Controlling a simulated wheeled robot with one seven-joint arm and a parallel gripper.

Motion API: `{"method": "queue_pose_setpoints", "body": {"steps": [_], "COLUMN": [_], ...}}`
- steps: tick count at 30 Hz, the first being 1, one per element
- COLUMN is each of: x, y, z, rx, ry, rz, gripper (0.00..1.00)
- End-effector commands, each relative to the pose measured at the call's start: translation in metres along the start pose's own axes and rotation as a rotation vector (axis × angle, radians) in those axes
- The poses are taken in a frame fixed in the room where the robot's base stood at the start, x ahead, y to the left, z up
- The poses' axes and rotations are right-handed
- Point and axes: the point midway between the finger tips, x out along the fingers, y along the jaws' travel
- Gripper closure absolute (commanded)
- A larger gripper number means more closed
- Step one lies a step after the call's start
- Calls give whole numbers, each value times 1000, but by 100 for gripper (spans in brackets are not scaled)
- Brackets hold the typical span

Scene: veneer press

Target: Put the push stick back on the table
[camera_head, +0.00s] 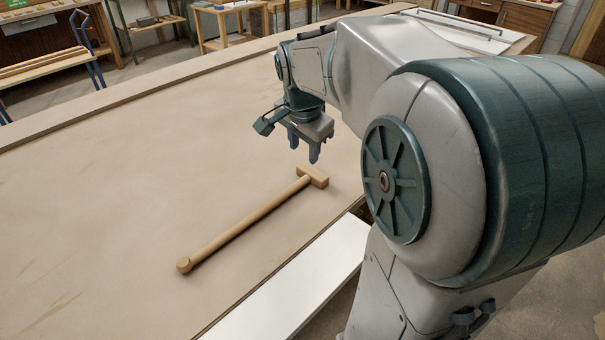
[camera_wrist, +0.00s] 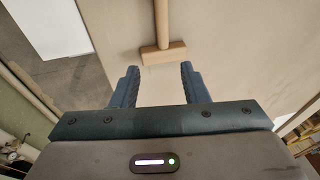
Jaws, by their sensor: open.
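The push stick (camera_head: 240,225) is a light wooden rod with a round knob at its near left end and a short crosspiece at its far right end. It lies flat on the large tan table (camera_head: 130,190), near the table's right edge. My gripper (camera_head: 304,152) is above the table, beyond the crosspiece end, with its fingers pointing down. In the wrist view my gripper (camera_wrist: 160,85) is open, with nothing between the fingers. The crosspiece (camera_wrist: 163,53) shows just ahead of the fingertips, apart from them, and the rod runs out of the top of that view.
A white board (camera_head: 290,290) runs along the table's right edge, with bare floor beyond it. The table is clear to the left of the stick. A bench with blue legs (camera_head: 45,68) and wooden stands (camera_head: 228,25) are in the background.

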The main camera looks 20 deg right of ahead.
Motion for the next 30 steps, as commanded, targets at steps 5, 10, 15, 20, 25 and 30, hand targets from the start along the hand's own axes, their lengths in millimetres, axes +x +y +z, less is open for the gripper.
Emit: {"method": "queue_pose_setpoints", "body": {"steps": [5,10,15,20,25,30], "x": [-3,2,10,15,16,16], "y": [28,70,104,120,121,121], "z": [43,95,132,146,148,148], "rx": [-284,-675,-976,-1112,-1132,-1129], "ry": [-32,-63,-77,-82,-83,-83], "rz": [-20,-53,-82,-94,-95,-95], "gripper": [59,59,59,59,59,59]}}
